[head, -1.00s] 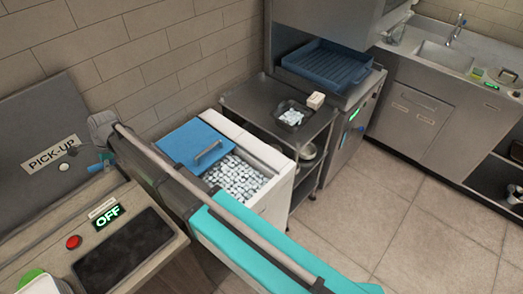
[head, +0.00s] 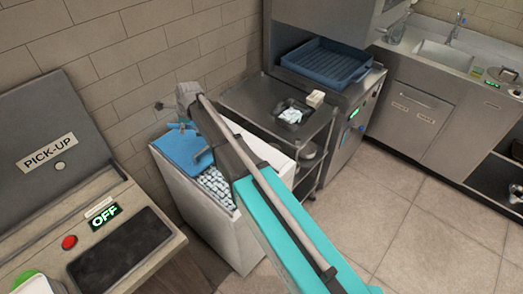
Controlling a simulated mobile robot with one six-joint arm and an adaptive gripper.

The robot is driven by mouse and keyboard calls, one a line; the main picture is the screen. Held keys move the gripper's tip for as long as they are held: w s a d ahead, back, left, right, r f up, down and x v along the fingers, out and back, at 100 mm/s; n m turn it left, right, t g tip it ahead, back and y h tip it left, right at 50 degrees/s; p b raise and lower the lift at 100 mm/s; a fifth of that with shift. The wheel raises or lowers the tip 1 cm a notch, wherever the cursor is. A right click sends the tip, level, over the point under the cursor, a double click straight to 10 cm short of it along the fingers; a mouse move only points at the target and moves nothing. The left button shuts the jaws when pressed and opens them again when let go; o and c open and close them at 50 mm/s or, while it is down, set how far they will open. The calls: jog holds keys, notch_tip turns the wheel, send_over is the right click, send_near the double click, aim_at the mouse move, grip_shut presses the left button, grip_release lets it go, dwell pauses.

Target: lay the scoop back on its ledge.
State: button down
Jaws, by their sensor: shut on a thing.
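My gripper (head: 180,121) is at the far end of my arm, over the back left of the white ice bin, and mostly hidden behind the wrist. It is shut on the scoop (head: 174,126), of which only a small blue part shows clearly. A small dark piece shows left of it against the wall; I cannot tell if it belongs to the scoop. The bin (head: 188,205) has a blue lid (head: 180,148) with a handle, and ice cubes (head: 216,187) show in its opening. I cannot make out the scoop's ledge; my arm covers part of the bin.
The pick-up station (head: 120,205), with a red button and an OFF display, stands at the left. A steel cart (head: 258,106) holding a dark tray (head: 283,116) is behind the bin. A blue rack (head: 325,64) is further back. Floor at the right is clear.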

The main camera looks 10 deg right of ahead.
jog(key=w+d+f+m+t+h+b, duration=0.1)
jog(key=d+m, duration=0.8)
jog(key=d, duration=3.3)
jog(key=shift+f+t+h+b, duration=0.5)
jog(key=shift+f+h+b, duration=0.4)
jog(key=shift+h, duration=0.2)
jog(key=shift+a, duration=0.1)
jog(key=a+f+b, duration=0.2)
jog(key=a, duration=0.2)
jog(key=w+a+f+b, duration=0.1)
jog(key=a+f+b, duration=0.2)
jog(key=a, duration=0.1)
jog(key=w+a+f+b, duration=0.1)
jog(key=a+f+b, duration=0.2)
jog(key=a, duration=0.1)
jog(key=shift+w+f, duration=0.15)
jog(key=shift+f, duration=0.05)
jog(key=shift+a+f+b, duration=0.35)
jog(key=shift+a+b, duration=0.1)
jog(key=shift+b, duration=0.05)
